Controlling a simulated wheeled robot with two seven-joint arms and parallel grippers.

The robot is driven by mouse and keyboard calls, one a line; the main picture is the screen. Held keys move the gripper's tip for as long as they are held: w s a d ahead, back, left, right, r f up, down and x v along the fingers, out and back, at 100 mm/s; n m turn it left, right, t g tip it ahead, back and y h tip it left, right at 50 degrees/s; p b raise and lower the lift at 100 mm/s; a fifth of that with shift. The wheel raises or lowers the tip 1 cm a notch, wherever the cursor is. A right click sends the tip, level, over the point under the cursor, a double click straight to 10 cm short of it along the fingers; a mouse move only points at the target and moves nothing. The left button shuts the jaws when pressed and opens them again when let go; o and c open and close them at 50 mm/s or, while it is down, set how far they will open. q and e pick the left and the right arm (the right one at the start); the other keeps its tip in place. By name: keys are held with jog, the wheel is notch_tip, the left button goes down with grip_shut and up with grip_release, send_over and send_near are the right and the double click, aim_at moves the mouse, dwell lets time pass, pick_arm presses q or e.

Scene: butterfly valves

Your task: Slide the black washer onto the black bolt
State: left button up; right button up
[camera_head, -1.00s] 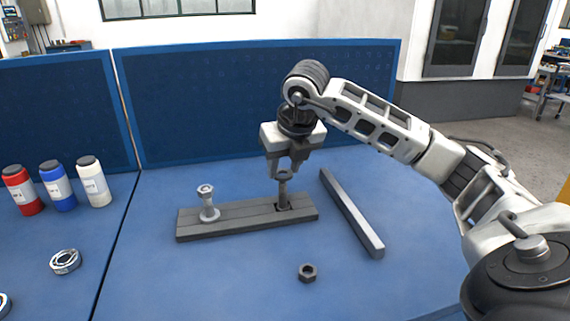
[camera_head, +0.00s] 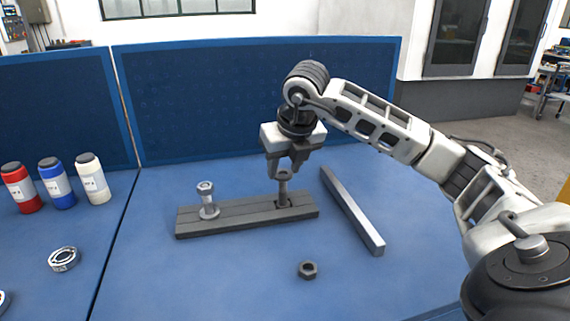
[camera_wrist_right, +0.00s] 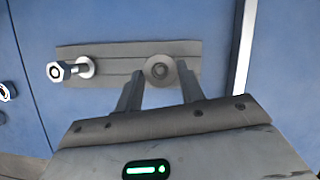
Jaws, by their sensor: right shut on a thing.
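The black bolt (camera_head: 283,189) stands upright at the right end of a grey plate. My right gripper (camera_head: 284,170) is directly above it, pointing down, shut on the black washer at the bolt's top. In the right wrist view the round grey washer (camera_wrist_right: 159,71) sits between the fingertips of my right gripper (camera_wrist_right: 159,84). The bolt's end shows in the washer's hole, so they look nearly lined up. I cannot tell whether the washer is around the bolt or just above it. My left gripper is not in view.
The grey plate (camera_head: 240,214) also bears a silver bolt (camera_head: 207,200) at its left. A metal bar (camera_head: 350,210) lies right of the plate. A dark nut (camera_head: 308,270) lies in front. Several bottles (camera_head: 58,183) and a ring-shaped part (camera_head: 64,259) are at left.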

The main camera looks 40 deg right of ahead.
pick_arm(q)
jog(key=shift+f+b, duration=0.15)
jog(key=shift+b, duration=0.15)
pick_arm(e)
jog(key=shift+f, duration=0.35)
dwell(0.5)
jog(key=o, duration=1.1)
pick_arm(q)
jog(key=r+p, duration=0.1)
jog(key=p, duration=0.1)
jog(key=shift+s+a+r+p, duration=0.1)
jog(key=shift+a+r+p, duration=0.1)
jog(key=shift+p, duration=0.15)
pick_arm(e)
jog(key=v, duration=1.6)
jog(key=shift+d, duration=0.1)
